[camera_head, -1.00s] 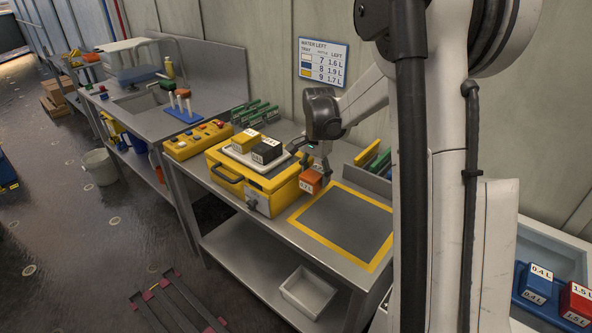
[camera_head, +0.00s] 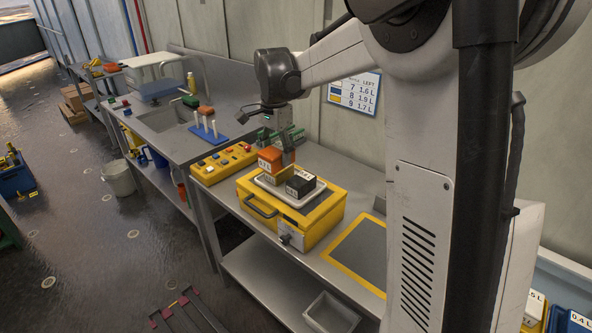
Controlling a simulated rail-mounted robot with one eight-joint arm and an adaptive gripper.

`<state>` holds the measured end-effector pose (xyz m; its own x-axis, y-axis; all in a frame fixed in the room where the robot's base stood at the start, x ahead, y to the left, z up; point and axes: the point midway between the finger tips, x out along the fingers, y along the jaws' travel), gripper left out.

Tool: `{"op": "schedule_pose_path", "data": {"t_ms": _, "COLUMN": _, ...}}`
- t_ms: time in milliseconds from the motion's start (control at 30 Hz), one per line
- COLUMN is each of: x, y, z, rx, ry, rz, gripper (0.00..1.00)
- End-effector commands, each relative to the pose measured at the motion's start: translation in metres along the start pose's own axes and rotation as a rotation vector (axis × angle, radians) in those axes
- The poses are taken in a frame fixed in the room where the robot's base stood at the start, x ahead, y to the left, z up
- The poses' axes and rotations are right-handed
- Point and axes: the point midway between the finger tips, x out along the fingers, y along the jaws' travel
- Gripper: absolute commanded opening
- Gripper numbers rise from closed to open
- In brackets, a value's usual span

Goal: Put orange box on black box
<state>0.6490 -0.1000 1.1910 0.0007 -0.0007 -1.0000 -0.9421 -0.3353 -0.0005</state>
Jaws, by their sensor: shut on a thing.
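My gripper (camera_head: 284,151) is shut on the orange box (camera_head: 270,158), over the left part of the white tray (camera_head: 262,183). The orange box has white labels and seems to hang above the tray, apart from the black box. The black box (camera_head: 301,184), also labelled, sits at the right of the tray, to the right of and lower than the orange box in the picture. The yellow box on the tray is mostly hidden behind the orange box and gripper.
The tray lies on a yellow case (camera_head: 316,222) on the steel bench. A yellow button panel (camera_head: 224,164) stands to the left. A yellow-framed dark mat (camera_head: 361,252) to the right is empty. Green racks stand behind the gripper.

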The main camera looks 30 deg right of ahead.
Motion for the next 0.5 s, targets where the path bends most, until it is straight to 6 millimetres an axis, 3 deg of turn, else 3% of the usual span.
{"op": "schedule_pose_path", "data": {"t_ms": 300, "x": 0.037, "y": 0.000, "z": -0.065, "rx": 0.003, "ry": 0.000, "rz": 0.000, "gripper": 0.16}}
{"op": "schedule_pose_path", "data": {"t_ms": 500, "x": 0.055, "y": 0.000, "z": -0.094, "rx": 0.002, "ry": 0.000, "rz": 0.000, "gripper": 0.16}}
